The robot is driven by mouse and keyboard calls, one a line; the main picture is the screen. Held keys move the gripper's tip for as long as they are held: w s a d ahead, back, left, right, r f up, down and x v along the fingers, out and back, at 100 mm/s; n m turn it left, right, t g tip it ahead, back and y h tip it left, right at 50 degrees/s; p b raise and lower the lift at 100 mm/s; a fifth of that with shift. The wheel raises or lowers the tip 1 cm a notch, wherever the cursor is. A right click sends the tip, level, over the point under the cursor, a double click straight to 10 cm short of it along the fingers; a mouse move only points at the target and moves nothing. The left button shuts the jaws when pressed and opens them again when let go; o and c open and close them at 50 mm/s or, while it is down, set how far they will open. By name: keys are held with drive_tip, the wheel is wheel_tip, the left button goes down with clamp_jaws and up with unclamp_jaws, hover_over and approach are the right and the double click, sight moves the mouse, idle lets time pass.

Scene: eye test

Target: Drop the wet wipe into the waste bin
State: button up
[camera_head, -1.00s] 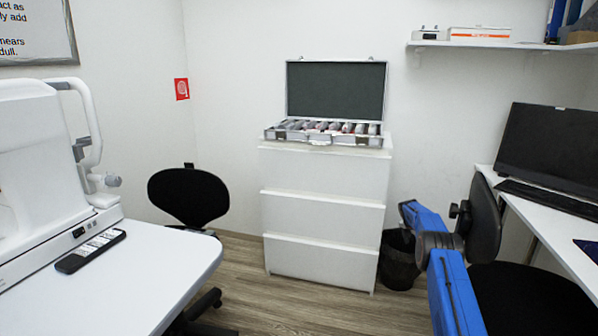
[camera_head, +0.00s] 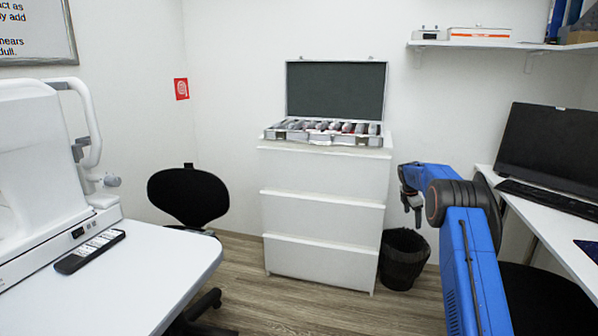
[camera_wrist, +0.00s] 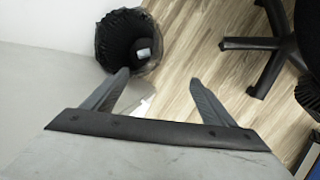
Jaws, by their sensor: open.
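The black waste bin (camera_head: 404,268) stands on the floor to the right of the white drawer unit. In the wrist view the bin (camera_wrist: 116,34) is ahead of my fingers, with its mouth facing me. A small pale piece (camera_wrist: 143,52) shows inside it; it may be the wet wipe, but it is too small to be sure. My gripper (camera_head: 412,216) points down above the bin. In the wrist view my gripper (camera_wrist: 160,77) has its fingers wide apart, with nothing held between them. No wipe shows elsewhere.
The white drawer unit (camera_head: 322,222) stands close on the bin's left, with an open lens case (camera_head: 335,95) on top. A desk (camera_head: 562,222) with a monitor is at the right. A chair base (camera_wrist: 268,45) shows right of the bin in the wrist view.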

drive_tip(key=s+a+r+m, duration=0.2)
drive_tip(key=s+a+r, duration=0.2)
drive_tip(key=s+r, duration=0.45)
drive_tip(key=s+a+r+m, duration=0.35)
drive_tip(key=s+r, duration=0.35)
drive_tip(key=r, duration=0.3)
drive_tip(key=s+a+r+m+t+y, duration=0.1)
drive_tip(key=s+a+r+m, duration=0.2)
drive_tip(key=s, duration=0.6)
drive_tip(key=s+a+r+m, duration=0.1)
drive_tip(key=s+a+r, duration=0.35)
drive_tip(key=s, duration=0.45)
drive_tip(key=s+a+r+m+y, duration=0.1)
drive_tip(key=s+a+m, duration=0.1)
drive_tip(key=s, duration=0.9)
drive_tip(key=s+a+m, duration=0.2)
drive_tip(key=s+a, duration=0.1)
drive_tip(key=s, duration=0.8)
drive_tip(key=s+a+f+m, duration=0.1)
drive_tip(key=s+f+m, duration=0.1)
drive_tip(key=s, duration=0.5)
drive_tip(key=s+a+f+m, duration=0.1)
drive_tip(key=s+f, duration=0.3)
drive_tip(key=s, duration=0.3)
drive_tip(key=s+a+f+m+t+y, duration=0.1)
drive_tip(key=s+f, duration=0.3)
drive_tip(key=s, duration=0.4)
drive_tip(key=shift+a+m, duration=0.25)
drive_tip(key=shift+m, duration=0.6)
drive_tip(key=shift+s+r, duration=0.1)
